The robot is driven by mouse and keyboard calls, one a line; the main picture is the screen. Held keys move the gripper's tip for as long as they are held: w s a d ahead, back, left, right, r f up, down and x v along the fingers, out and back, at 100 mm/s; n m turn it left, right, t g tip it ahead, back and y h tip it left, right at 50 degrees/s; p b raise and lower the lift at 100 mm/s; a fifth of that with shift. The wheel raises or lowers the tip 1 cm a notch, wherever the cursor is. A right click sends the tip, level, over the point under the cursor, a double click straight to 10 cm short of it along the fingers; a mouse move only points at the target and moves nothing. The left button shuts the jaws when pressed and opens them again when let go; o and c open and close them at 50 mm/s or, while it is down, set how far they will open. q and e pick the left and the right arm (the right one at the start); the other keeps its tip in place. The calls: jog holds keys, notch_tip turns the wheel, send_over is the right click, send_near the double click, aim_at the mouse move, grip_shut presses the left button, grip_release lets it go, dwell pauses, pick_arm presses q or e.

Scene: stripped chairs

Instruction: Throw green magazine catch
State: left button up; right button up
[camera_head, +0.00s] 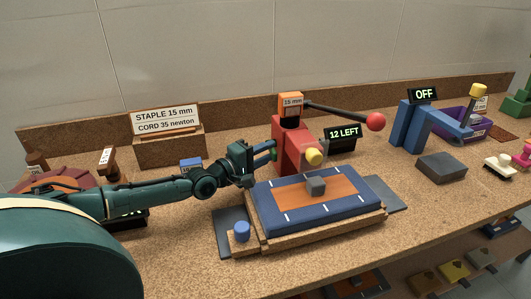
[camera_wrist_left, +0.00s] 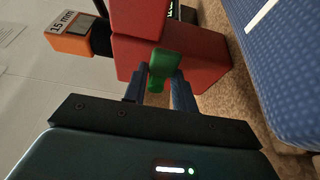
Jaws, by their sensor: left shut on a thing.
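The red stapler (camera_head: 291,139) stands on the bench with an orange "15 mm" block (camera_head: 291,104) on top and a black lever ending in a red ball (camera_head: 376,121). Its green magazine catch (camera_wrist_left: 162,66) sticks out of the red body in the left wrist view; in the head view only a sliver of the catch (camera_head: 274,155) shows. My left gripper (camera_wrist_left: 159,88) has its fingers either side of the catch and is shut on it. In the head view the left gripper (camera_head: 269,151) reaches the stapler's left side. My right gripper is not in view.
A blue and orange padded seat (camera_head: 352,210) with a grey block (camera_head: 316,186) lies close in front of the stapler. A "12 LEFT" display (camera_head: 342,134) stands behind. A blue stand (camera_head: 418,122) marked OFF is at right. A label block (camera_head: 168,148) stands behind my arm.

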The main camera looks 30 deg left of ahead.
pick_arm(q)
jog(key=c, duration=0.3)
